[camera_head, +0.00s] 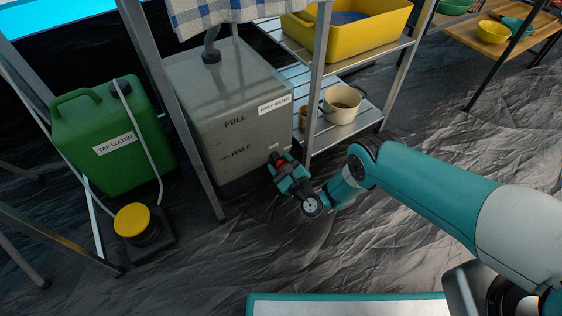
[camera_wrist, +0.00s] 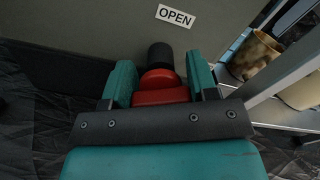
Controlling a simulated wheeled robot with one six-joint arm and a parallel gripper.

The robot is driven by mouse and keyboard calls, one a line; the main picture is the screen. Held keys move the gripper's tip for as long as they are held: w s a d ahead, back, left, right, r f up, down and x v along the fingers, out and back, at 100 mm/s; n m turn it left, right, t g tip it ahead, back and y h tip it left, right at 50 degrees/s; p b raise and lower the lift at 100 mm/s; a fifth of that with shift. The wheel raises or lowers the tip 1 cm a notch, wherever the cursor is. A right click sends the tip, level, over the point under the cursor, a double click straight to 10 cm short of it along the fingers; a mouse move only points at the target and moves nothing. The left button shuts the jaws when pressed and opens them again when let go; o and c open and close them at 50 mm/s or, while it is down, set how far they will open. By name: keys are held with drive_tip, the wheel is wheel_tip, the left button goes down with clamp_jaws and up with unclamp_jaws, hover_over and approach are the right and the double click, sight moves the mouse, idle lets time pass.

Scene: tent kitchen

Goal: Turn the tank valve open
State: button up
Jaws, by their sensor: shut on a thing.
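The grey water tank (camera_head: 230,105) stands on the floor under the table, marked FULL, HALF and GREY WATER. My gripper (camera_head: 284,172) is at the tank's lower right front. In the wrist view my gripper (camera_wrist: 160,90) has its two teal fingers on either side of the red valve handle (camera_wrist: 160,88) and is shut on it. The black valve stem (camera_wrist: 160,55) rises behind the handle against the tank. An OPEN label (camera_wrist: 175,16) is on the tank above and slightly right of the valve. The handle's lower part is hidden behind my gripper.
A metal shelf leg (camera_head: 319,80) stands close to the right of my gripper. A pot (camera_head: 341,105) stands on the low shelf behind it. A green TAP WATER can (camera_head: 110,140) and a yellow-topped foot pump (camera_head: 132,220) are at left. The floor in front is clear.

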drive_tip(key=n+p, duration=0.1)
drive_tip(key=n, duration=0.5)
drive_tip(key=shift+p, duration=0.3)
drive_tip(key=n+p, duration=0.1)
drive_tip(key=n, duration=0.5)
drive_tip(key=shift+f, duration=0.15)
drive_tip(key=o, duration=0.9)
drive_tip(key=shift+p, duration=0.3)
